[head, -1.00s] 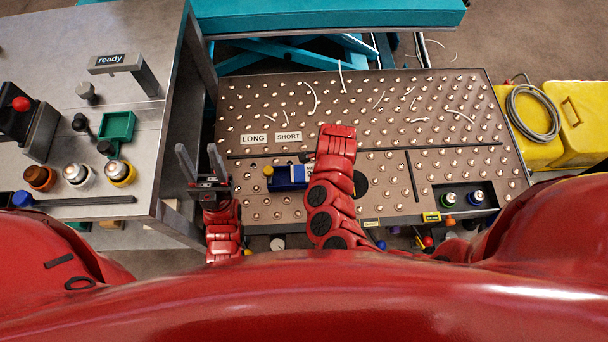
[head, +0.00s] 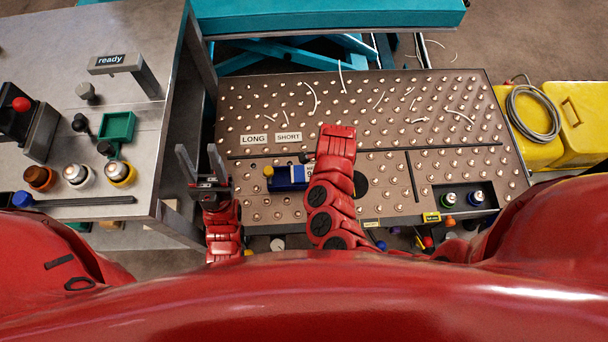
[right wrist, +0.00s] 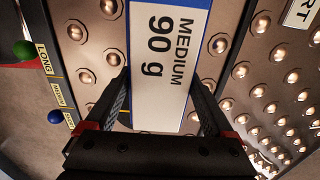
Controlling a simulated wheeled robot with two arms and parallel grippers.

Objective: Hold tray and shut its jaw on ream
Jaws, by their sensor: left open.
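The ream is a small blue and white block (head: 288,178) on the ball-studded table, partly hidden by my right arm. In the right wrist view its white face (right wrist: 160,65) reads "MEDIUM 90 g". The fingers of my right gripper (right wrist: 162,97) lie along both sides of it; whether they press on it I cannot tell. My left gripper (head: 201,162) is open and empty, fingers pointing away, between the two tables. A dark shallow tray (head: 443,190) at the table's right holds a green-topped and a blue-topped piece.
"LONG" (head: 254,139) and "SHORT" (head: 288,137) plates lie beyond the ream, near a dark divider strip (head: 430,147). White strips are scattered at the back. A grey side table (head: 140,195) stands left, with a "ready" sign (head: 110,60) and a green bin (head: 117,127). A yellow case (head: 580,120) stands right.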

